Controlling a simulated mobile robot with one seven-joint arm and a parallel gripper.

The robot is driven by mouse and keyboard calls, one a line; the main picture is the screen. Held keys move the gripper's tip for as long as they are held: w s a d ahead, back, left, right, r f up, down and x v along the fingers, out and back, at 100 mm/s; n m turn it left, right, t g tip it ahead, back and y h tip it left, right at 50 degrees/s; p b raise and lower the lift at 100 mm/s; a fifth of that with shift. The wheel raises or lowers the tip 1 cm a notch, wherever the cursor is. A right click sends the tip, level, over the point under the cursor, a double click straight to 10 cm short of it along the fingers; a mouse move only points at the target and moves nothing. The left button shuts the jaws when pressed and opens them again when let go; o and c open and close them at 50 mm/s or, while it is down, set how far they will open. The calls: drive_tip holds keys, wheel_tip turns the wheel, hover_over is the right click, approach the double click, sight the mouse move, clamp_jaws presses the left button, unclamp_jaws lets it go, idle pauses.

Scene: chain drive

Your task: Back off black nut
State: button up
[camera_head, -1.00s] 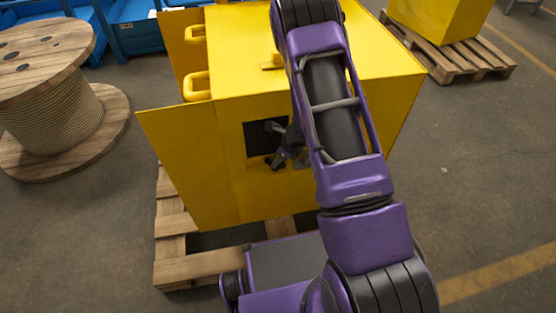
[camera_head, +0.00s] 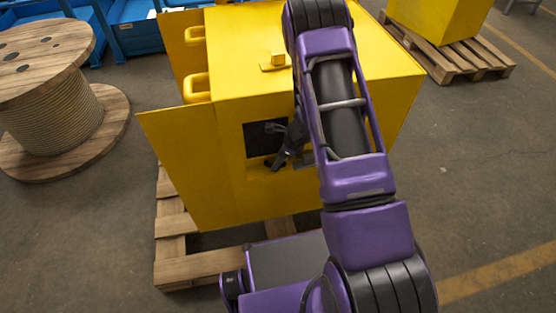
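A yellow machine housing (camera_head: 205,165) stands on a wooden pallet, with a dark square opening (camera_head: 259,139) in its front face. My gripper (camera_head: 274,163) is at the lower right of this opening, in front of the face. It is small and dark here, and I cannot tell whether its fingers are apart or closed on something. No black nut can be made out; the opening's inside is too dark and the gripper and arm cover part of it.
Yellow handles (camera_head: 197,88) stick out on the housing's left side. A wooden cable spool (camera_head: 52,115) stands at the left. Blue bins (camera_head: 135,25) are at the back left. Another yellow block (camera_head: 440,18) sits on a pallet (camera_head: 468,62) at the back right. Floor at right is clear.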

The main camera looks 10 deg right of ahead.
drive_tip(key=shift+o, duration=0.5)
drive_tip(key=shift+r, duration=0.25)
drive_tip(key=p+v, duration=0.3)
drive_tip(key=v, duration=1.4)
drive_tip(key=shift+w, duration=0.1)
drive_tip(key=shift+c, duration=0.3)
